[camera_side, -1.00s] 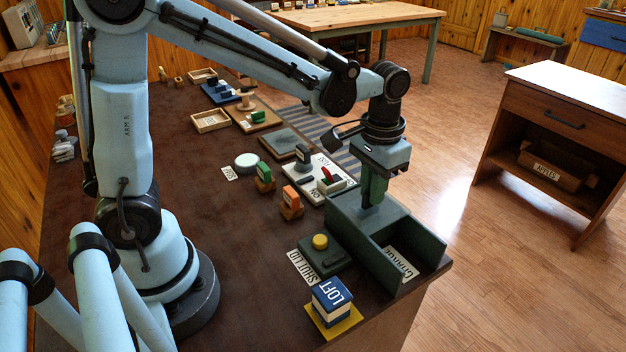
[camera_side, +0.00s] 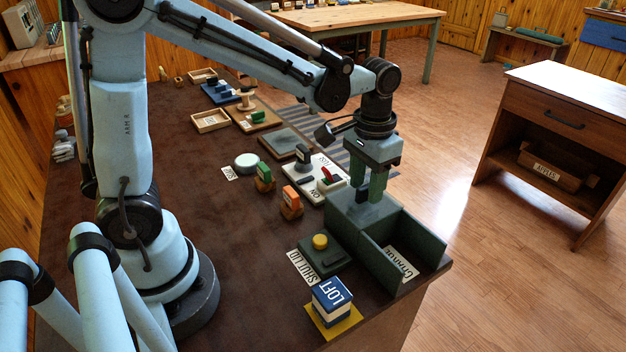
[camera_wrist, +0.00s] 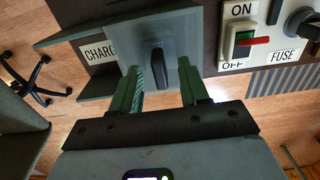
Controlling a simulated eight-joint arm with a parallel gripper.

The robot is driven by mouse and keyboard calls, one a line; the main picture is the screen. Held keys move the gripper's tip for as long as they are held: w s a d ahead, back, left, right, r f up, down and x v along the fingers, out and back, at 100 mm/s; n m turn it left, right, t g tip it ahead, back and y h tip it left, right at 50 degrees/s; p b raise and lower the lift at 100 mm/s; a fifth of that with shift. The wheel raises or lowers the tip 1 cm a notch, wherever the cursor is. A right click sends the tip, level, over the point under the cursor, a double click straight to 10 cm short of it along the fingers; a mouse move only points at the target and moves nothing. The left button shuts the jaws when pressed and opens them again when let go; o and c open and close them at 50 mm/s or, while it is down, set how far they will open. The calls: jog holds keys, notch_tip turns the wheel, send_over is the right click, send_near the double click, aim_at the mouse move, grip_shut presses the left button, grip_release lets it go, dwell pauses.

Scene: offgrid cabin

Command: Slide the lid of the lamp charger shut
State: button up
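The lamp charger is a dark green box (camera_side: 430,255) at the table's front right corner, with a CHARGE label (camera_side: 400,262) in its uncovered part. Its grey-green lid (camera_side: 350,212) covers the back left part, leaving the front right part uncovered. In the wrist view the lid (camera_wrist: 182,50) carries an upright black handle (camera_wrist: 158,68). My gripper (camera_side: 371,190) is above the lid. In the wrist view my gripper (camera_wrist: 162,92) is open, with one green finger on each side of the handle and a gap on both sides. Fingertip height is hard to judge.
A blue LOFT block (camera_side: 332,293) sits in front. A white switch panel (camera_side: 308,190) and orange block (camera_side: 291,203) are behind. The table edge is close on the right.

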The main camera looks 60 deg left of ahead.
jog(key=shift+r, duration=2.5)
jog(key=shift+s+a+r+t, duration=0.2)
jog(key=shift+s+t, duration=0.1)
jog(key=shift+s, duration=0.1)
jog(key=s+a+t, duration=0.3)
jog(key=s+t, duration=0.3)
jog(key=s, duration=0.1)
jog(key=shift+s+f+t, duration=0.15)
jog(key=shift+f+t, duration=0.1)
jog(key=shift+t, duration=0.05)
jog(key=shift+a, duration=0.1)
jog(key=shift+c, duration=0.2)
